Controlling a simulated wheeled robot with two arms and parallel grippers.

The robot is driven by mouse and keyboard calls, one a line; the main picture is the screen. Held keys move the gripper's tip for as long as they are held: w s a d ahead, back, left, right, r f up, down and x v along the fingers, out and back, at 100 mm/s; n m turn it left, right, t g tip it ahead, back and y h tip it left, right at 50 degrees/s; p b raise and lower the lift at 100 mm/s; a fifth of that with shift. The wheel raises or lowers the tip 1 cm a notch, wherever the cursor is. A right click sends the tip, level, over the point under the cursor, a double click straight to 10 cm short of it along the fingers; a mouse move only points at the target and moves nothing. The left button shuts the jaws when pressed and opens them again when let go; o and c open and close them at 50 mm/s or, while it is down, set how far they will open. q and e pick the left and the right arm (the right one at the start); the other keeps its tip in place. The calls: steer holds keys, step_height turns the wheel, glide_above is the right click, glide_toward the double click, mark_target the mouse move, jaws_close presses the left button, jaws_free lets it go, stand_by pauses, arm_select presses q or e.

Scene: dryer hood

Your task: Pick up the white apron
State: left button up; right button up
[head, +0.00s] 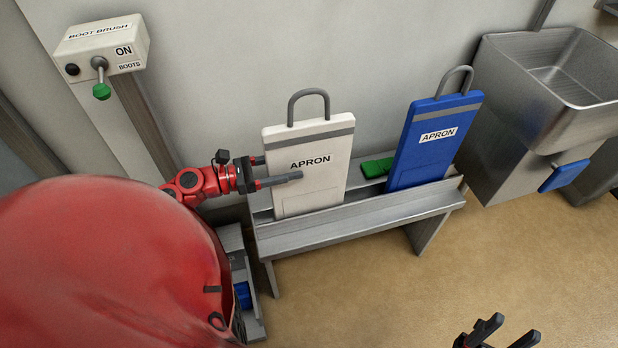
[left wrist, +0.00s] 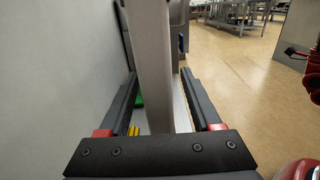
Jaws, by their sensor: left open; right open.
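The white apron (head: 308,165) is a flat upright panel with a grey stripe and a grey loop handle on top, standing in the metal rack (head: 350,222). My left gripper (head: 275,171) is at its left edge, open, with one finger in front of the panel and the other mostly hidden behind it. In the left wrist view the white apron (left wrist: 152,65) stands edge-on between the two open fingers of my left gripper (left wrist: 160,85), with gaps visible on both sides. My right gripper (head: 497,333) is open and empty at the bottom right, away from the rack.
A blue apron (head: 425,150) stands in the rack to the right, with a green object (head: 377,168) between the panels. A boot brush box (head: 103,48) is on the wall at upper left. A steel sink (head: 545,100) stands at right. The front floor is clear.

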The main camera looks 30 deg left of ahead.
mark_target(309, 169)
arm_select(q)
steer(key=shift+x, duration=1.4)
steer(key=shift+r, duration=0.1)
jaws_close()
